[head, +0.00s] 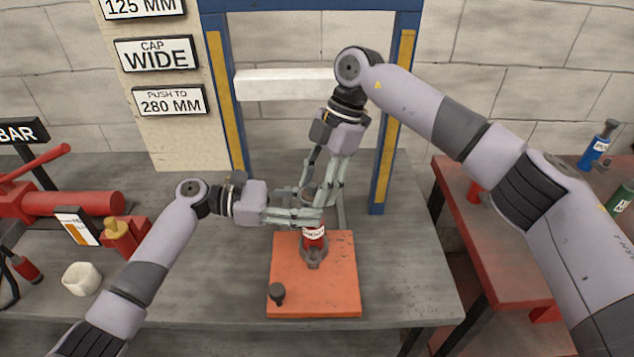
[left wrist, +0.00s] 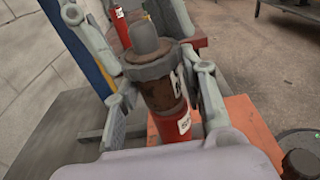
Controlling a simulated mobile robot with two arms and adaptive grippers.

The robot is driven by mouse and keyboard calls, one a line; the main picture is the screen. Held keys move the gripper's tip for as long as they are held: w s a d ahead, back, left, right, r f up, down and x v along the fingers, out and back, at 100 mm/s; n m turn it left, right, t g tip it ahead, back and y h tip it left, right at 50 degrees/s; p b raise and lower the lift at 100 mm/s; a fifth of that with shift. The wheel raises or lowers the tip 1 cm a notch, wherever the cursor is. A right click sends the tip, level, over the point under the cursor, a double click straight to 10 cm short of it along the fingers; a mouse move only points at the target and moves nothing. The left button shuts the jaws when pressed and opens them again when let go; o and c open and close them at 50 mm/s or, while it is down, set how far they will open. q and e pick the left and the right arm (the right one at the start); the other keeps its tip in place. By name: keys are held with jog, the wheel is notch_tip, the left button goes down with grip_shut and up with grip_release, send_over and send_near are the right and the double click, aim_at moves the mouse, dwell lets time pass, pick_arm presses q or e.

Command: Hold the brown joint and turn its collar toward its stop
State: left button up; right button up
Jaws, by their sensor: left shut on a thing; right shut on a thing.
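The brown joint (left wrist: 160,94) stands upright in the left wrist view, with a dark grey collar (left wrist: 150,64) and a grey stem (left wrist: 144,38) above it. Below is a red labelled body (head: 313,239) in a grey base (head: 314,257) on an orange board (head: 283,257). My left gripper (head: 313,217) comes in level from the left, shut with a finger on each side of the brown joint. My right gripper (head: 320,192) reaches down from above, shut on the collar, just above the left fingers. In the head view the fingers mostly hide the joint and collar.
A dark knob (head: 277,292) stands on the board's front left corner. A blue and yellow frame (head: 382,150) rises behind. Red tools (head: 75,203) and a pale block (head: 81,278) lie left. A red table (head: 480,255) with bottles stands right. The grey bench is clear right of the board.

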jog(key=c, duration=0.5)
jog(key=shift+o, duration=0.2)
jog(key=n, duration=0.1)
jog(key=n+g+h, duration=0.1)
jog(key=n, duration=0.1)
jog(key=shift+w+a+n, duration=0.1)
jog(key=shift+w+n, duration=0.1)
jog(key=shift+n, duration=0.1)
jog(key=shift+w+a+n+g+h, duration=0.1)
jog(key=shift+n+g+h, duration=0.4)
jog(key=shift+n, duration=1.3)
jog(key=o, duration=1.2)
jog(key=shift+c, duration=0.2)
